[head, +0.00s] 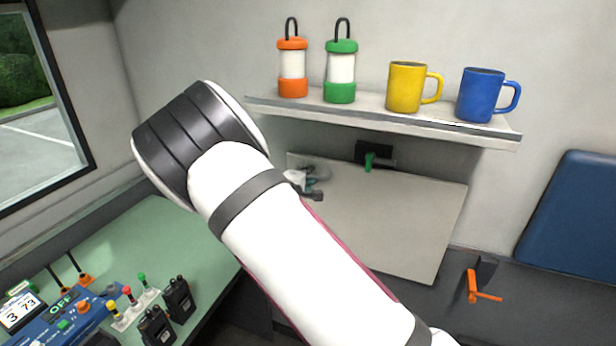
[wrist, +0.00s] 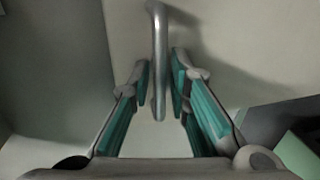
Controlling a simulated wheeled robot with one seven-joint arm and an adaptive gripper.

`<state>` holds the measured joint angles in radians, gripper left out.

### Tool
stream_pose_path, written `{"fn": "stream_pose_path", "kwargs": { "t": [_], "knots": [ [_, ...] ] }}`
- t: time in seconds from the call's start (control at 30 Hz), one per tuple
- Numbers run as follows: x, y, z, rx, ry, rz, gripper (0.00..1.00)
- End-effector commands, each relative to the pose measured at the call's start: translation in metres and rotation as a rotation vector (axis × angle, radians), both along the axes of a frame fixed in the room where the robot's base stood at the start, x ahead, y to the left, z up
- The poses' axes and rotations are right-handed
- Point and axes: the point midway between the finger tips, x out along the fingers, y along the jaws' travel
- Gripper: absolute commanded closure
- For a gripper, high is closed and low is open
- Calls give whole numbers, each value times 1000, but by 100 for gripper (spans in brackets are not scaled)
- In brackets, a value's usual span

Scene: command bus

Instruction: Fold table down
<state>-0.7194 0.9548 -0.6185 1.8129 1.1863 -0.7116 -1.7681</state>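The table is a pale flat panel (head: 395,220) held upright against the wall under the shelf. A green latch (head: 369,162) on a black mount sits at its top edge. My gripper (head: 312,182) is at the panel's upper left in the head view, partly hidden behind my arm. In the wrist view my gripper (wrist: 160,95) is open, its teal-padded fingers on either side of a grey metal handle (wrist: 158,50). I cannot tell whether either finger touches the handle. The handle is not clear in the head view.
A wall shelf (head: 390,118) above the panel holds two lanterns and two mugs. A green counter (head: 150,250) with radios and a control box is at left.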

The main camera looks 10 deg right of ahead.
Motion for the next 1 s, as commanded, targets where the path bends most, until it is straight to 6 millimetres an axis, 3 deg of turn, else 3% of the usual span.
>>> {"fn": "stream_pose_path", "kwargs": {
  "t": [0.03, 0.1, 0.13, 0.57, 0.77, 1.0],
  "knots": [
    [0, 0, 0, 0, 0, 0, 83],
    [0, 0, 0, 0, 0, 0, 99],
    [0, 0, 0, 0, 0, 0, 100],
    [-9, 7, -1, 0, 1, 2, 100],
    [-36, 27, -7, 0, 4, 5, 100],
    [-89, 65, -31, -3, 7, 7, 100]
  ]
}}
